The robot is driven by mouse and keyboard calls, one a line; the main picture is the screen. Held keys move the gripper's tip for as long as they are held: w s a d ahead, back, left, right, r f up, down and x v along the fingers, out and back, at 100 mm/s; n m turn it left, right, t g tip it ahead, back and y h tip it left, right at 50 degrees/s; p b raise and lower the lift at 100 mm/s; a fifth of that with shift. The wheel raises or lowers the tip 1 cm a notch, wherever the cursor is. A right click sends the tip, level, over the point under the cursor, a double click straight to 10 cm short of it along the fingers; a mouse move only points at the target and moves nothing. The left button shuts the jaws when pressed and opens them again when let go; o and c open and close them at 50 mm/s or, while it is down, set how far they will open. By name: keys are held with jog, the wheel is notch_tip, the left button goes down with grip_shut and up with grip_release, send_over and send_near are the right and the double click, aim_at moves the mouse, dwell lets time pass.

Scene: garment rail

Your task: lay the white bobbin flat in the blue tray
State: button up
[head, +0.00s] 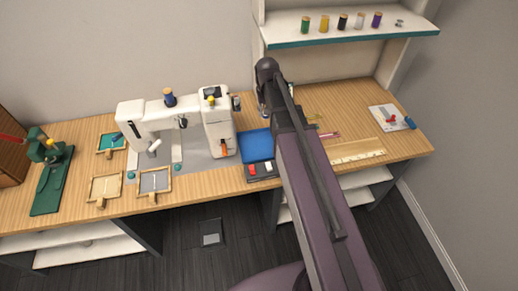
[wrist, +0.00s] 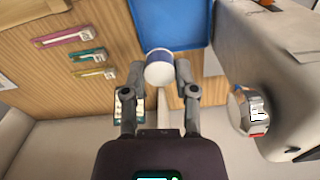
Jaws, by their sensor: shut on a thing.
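My gripper (wrist: 158,80) is shut on the white bobbin (wrist: 160,75), a short white cylinder with a blue band, held between the fingertips. One round white end faces the wrist camera. The blue tray (wrist: 172,22) lies just beyond the bobbin in the wrist view; whether they touch I cannot tell. The bobbin and fingertips cannot be made out clearly there.
A small dark box (head: 261,171) sits in front of the tray. A ruler (head: 356,152) lies right of my arm. A shelf with several spools (head: 342,21) hangs above.

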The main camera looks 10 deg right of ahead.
jog(key=w+a+f+n+b, duration=0.2)
jog(key=w+f+n+b, duration=0.1)
jog(key=f+b, duration=0.8)
jog(key=shift+w+f, duration=0.5)
jog(key=shift+f, duration=0.05)
jog(key=shift+a, duration=0.1)
jog(key=shift+f, duration=0.1)
jog(key=b, duration=0.6)
send_over(258, 147)
notch_tip(258, 147, down, 6)
jog(key=shift+w+f, duration=0.1)
jog(key=shift+f+b, duration=1.8)
jog(key=shift+b, duration=0.3)
jog(key=shift+f, duration=0.1)
jog(key=o, duration=0.7)
